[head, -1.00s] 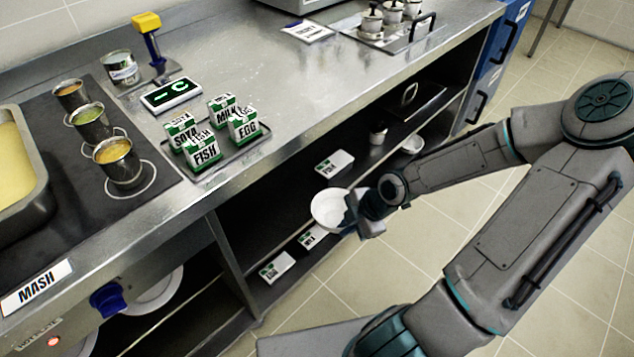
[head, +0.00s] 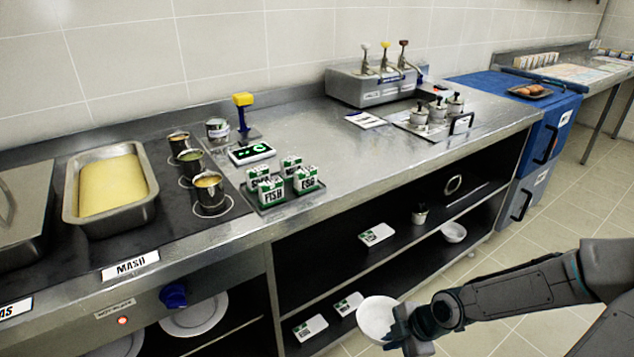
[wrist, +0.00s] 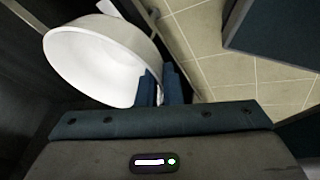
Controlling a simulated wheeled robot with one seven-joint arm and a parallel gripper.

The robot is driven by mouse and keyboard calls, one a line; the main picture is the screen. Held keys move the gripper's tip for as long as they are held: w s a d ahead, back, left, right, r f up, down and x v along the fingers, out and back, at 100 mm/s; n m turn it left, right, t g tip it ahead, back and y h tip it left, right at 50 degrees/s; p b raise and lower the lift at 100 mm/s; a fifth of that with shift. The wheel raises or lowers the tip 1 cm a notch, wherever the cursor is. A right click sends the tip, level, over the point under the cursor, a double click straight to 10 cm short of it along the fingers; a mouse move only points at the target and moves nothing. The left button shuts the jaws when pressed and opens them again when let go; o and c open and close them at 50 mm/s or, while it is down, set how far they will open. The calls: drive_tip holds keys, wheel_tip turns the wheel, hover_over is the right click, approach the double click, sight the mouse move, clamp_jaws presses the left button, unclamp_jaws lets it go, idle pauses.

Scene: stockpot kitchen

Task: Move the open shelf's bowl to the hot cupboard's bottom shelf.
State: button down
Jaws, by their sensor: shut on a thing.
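A white bowl (head: 376,318) is held by its rim in my gripper (head: 402,326), in front of the open shelf (head: 330,248) under the counter. In the wrist view the bowl (wrist: 100,58) is tilted, with its rim between the two blue fingers (wrist: 160,88). The hot cupboard is under the hot plate at the left. Its open front shows white plates (head: 194,315) in the head view. Its bottom shelf is mostly out of the picture.
A blue cabinet (head: 545,130) stands at the right. Tiled floor (head: 480,300) is clear in front.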

drive_tip(key=shift+w+a+r+m, duration=0.35)
drive_tip(key=shift+w+a, duration=0.1)
drive_tip(key=shift+w, duration=0.2)
drive_tip(key=shift+w+a+r+m+h+p, duration=0.35)
drive_tip(key=shift+a+r+m+p, duration=0.2)
drive_tip(key=shift+p, duration=0.35)
drive_tip(key=w+a+r+m+t+h+p, duration=0.1)
drive_tip(key=w+a+r+m+t+p, duration=0.15)
drive_tip(key=w+r+m+p, duration=0.2)
wheel_tip(320, 180, up, 14)
drive_tip(key=m+h+p, duration=0.7)
drive_tip(key=m+p, duration=0.7)
drive_tip(key=m, duration=0.1)
hover_over(383, 328)
drive_tip(key=w+a, duration=0.2)
drive_tip(key=w, duration=0.3)
drive_tip(key=shift+d+f+n+g, duration=0.2)
drive_tip(key=shift+n+g, duration=0.05)
drive_tip(key=shift+g, duration=0.2)
